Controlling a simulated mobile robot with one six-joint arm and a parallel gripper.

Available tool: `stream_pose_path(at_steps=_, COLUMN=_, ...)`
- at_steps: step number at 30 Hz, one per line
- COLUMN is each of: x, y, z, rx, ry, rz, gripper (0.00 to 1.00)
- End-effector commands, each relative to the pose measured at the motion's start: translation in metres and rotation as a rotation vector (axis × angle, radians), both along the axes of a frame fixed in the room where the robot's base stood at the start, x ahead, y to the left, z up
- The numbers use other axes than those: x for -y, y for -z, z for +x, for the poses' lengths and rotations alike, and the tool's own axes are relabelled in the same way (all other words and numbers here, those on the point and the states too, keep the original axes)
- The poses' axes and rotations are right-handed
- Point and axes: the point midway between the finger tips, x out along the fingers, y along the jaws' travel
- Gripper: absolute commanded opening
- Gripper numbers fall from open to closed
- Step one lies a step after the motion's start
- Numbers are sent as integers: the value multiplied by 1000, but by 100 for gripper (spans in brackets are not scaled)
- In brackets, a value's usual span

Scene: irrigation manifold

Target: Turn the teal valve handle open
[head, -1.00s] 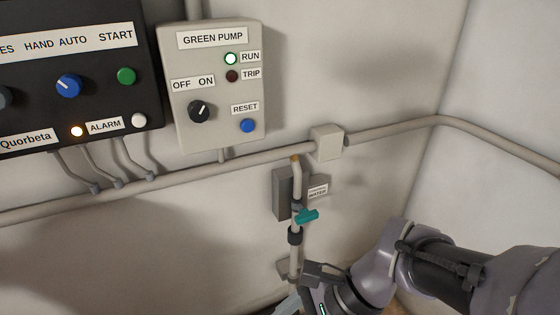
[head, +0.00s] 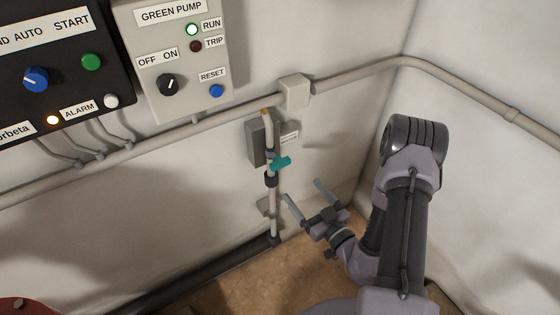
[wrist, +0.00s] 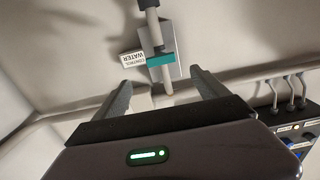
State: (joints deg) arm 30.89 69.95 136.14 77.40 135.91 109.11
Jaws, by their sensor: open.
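The teal valve handle (head: 281,163) sits on a vertical pipe (head: 272,205) against the wall, and sticks out to the right of the pipe in the head view. In the wrist view the teal handle (wrist: 161,60) lies crosswise over the pipe, seen beyond and between my fingers. My gripper (head: 306,195) is open and empty, below and to the right of the handle, apart from it. The gripper's two spread fingers also show in the wrist view (wrist: 160,92). A small label reading WATER (wrist: 133,61) is beside the handle.
A grey box (head: 256,145) is behind the pipe. A horizontal conduit (head: 350,74) with a junction box (head: 294,93) runs above. The GREEN PUMP panel (head: 178,60) and a black control panel (head: 60,80) are at upper left. The right wall (head: 490,60) stands near my arm.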

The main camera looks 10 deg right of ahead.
Motion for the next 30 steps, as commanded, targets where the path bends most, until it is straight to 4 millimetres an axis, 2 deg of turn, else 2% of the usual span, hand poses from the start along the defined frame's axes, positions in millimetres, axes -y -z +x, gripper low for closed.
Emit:
stream_pose_path(at_steps=6, x=-23, y=-1, z=63, rx=9, ry=-10, rz=-5, gripper=84)
stream_pose_path(at_steps=9, x=-31, y=-1, z=89, rx=9, ry=-8, rz=-5, gripper=84)
stream_pose_path(at_steps=13, x=-38, y=0, z=112, rx=7, ry=-7, rz=-4, gripper=84)
stream_pose_path(at_steps=18, x=-43, y=-1, z=127, rx=5, ry=-6, rz=-4, gripper=84)
stream_pose_path(at_steps=26, x=-43, y=-1, z=129, rx=4, ry=-4, rz=-3, gripper=84)
stream_pose_path(at_steps=30, x=-43, y=-1, z=129, rx=4, ry=-4, rz=-3, gripper=58)
